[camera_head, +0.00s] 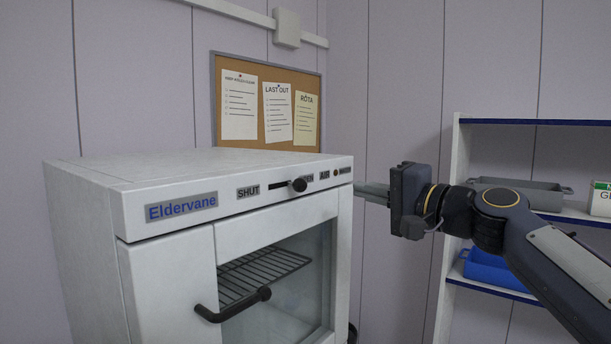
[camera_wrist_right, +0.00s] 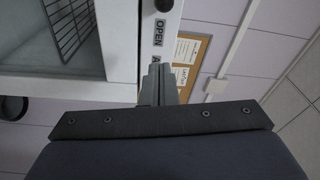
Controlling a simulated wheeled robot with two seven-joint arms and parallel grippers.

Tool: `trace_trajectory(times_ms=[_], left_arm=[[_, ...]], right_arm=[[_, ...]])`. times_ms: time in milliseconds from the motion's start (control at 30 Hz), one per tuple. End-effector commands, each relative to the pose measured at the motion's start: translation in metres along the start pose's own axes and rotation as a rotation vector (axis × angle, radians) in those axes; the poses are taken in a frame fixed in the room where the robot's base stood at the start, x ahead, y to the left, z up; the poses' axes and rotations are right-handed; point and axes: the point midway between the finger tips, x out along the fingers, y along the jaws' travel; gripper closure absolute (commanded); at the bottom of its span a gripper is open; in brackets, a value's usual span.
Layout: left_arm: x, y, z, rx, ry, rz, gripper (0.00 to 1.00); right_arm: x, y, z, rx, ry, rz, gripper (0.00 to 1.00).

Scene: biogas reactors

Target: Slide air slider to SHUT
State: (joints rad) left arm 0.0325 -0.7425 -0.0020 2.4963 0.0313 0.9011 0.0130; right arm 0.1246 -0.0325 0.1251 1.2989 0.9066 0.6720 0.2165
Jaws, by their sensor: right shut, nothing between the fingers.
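The air slider is a black knob (camera_head: 299,185) on a dark slot in the upper front panel of the white Eldervane cabinet (camera_head: 180,250). The knob stands toward the right end of the slot, beside the partly covered OPEN label. The SHUT label (camera_head: 248,192) is at the slot's left end. My right gripper (camera_head: 358,190) is shut and empty, to the right of the knob and apart from it, by the panel's right end. The right wrist view shows its closed fingers (camera_wrist_right: 158,85) below the OPEN label (camera_wrist_right: 158,32), with the knob (camera_wrist_right: 163,5) at the top edge. My left gripper is out of view.
Below the panel is a glass door with a dark handle (camera_head: 232,304) that sticks out; a wire rack (camera_head: 260,275) shows inside. A shelf unit (camera_head: 530,122) with a grey tray and blue bin stands at the right. A cork board (camera_head: 265,140) hangs behind.

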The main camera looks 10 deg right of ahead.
Motion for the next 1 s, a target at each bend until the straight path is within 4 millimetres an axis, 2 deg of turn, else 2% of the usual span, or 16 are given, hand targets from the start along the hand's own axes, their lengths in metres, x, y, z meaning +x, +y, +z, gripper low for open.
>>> trace_trajectory(times_ms=[100, 400, 533, 667, 1000], left_arm=[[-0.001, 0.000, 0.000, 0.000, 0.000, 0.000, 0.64], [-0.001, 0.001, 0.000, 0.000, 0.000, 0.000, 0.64], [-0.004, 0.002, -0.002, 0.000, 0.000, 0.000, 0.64], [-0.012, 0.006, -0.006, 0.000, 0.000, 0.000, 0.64], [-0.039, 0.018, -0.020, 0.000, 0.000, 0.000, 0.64]], right_arm=[[0.002, -0.007, -0.005, 0.015, 0.007, -0.021, 1.00], [0.003, -0.007, -0.005, 0.014, 0.007, -0.021, 1.00], [0.010, -0.009, -0.006, 0.014, 0.006, -0.020, 1.00], [0.029, -0.011, -0.005, 0.015, 0.003, -0.019, 1.00], [0.102, -0.013, -0.006, 0.014, 0.003, -0.019, 1.00]])
